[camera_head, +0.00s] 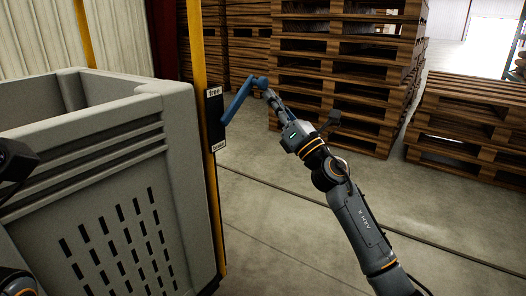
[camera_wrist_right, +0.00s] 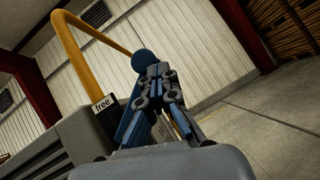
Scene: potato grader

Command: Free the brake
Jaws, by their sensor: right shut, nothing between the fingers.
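The brake is a blue lever (camera_head: 238,98) with a round blue knob at its end, on a dark plate (camera_head: 214,120) fixed to a yellow post. The plate's upper label reads "free"; the lower label is small and hard to read. The lever slants up to the right from the plate. My right gripper (camera_head: 268,92) is shut with its fingertips at the knob; whether they touch it I cannot tell. In the right wrist view the blue knob (camera_wrist_right: 142,60) shows just beyond the shut fingers (camera_wrist_right: 155,75). My left gripper is not clearly seen; only dark arm parts show at the left edge.
A grey slotted crate (camera_head: 110,215) stands at the left, beside the yellow post (camera_head: 205,60). Stacks of wooden pallets (camera_head: 345,60) stand behind, with a lower stack (camera_head: 470,125) at the right. Bare concrete floor (camera_head: 270,230) lies between the crate and my right arm.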

